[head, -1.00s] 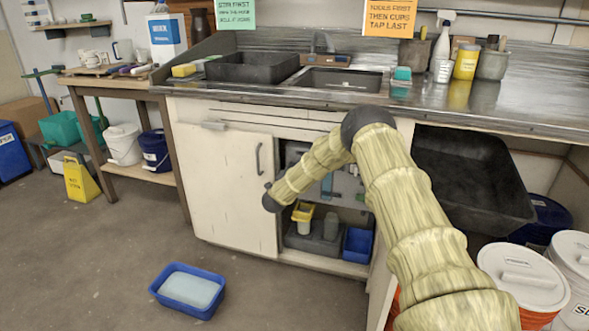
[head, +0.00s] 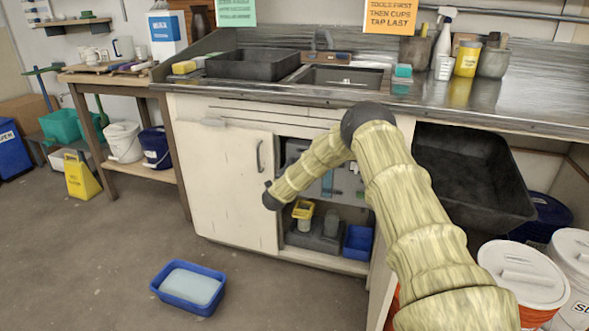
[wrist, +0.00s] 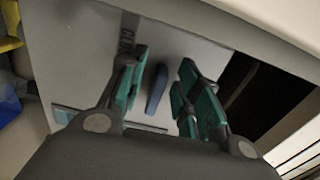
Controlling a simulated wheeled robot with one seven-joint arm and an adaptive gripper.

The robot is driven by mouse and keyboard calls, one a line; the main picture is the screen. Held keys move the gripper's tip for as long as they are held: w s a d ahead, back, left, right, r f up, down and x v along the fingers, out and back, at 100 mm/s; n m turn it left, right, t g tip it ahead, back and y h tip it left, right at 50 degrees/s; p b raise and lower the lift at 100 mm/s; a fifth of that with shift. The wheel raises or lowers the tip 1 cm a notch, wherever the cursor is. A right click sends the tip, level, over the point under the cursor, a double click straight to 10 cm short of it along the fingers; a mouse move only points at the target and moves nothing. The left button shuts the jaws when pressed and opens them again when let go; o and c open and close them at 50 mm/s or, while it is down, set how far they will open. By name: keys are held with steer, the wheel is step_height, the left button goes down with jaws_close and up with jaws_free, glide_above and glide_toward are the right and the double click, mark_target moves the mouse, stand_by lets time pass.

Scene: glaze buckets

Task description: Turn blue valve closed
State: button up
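The blue valve handle (wrist: 157,88) shows in the wrist view as a narrow blue lever on a grey panel (wrist: 200,48). My gripper (wrist: 160,86) is open, with its teal-padded fingers on either side of the handle. A gap shows between each finger and the handle; I cannot tell the depth between them.
The white cabinet door (head: 222,185) stands left of my arm. A blue tub (head: 190,308) is on the floor in front. A black basin (head: 470,190) and lidded buckets (head: 525,270) are at right.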

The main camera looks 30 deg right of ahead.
steer(key=v, duration=1.1)
steer(key=shift+s+a, duration=0.3)
steer(key=s+a+f+n+y, duration=0.4)
steer(key=s+a+f+n, duration=0.2)
steer(key=a+f, duration=0.35)
steer(key=s+a+f+n+y, duration=0.5)
steer(key=s+a+f+n, duration=0.25)
steer(key=f, duration=0.25)
steer(key=s+a+f+n+g+y, duration=0.1)
steer(key=s+a+f+n+g, duration=0.2)
steer(key=s, duration=0.5)
steer(key=s+a+f+n+g+y, duration=0.1)
steer(key=s+a+f+n+y, duration=0.2)
steer(key=s, duration=0.5)
steer(key=s+a+f+n+g, duration=0.25)
steer(key=s+f, duration=0.25)
steer(key=s, duration=0.3)
steer(key=s+n+g, duration=0.5)
steer(key=s, duration=1.8)
step_height(320, 180, up, 28)
steer(key=p, duration=2.7)
steer(key=shift+w+a+y, duration=0.2)
steer(key=shift+a+y, duration=0.05)
steer(key=shift+y, duration=0.15)
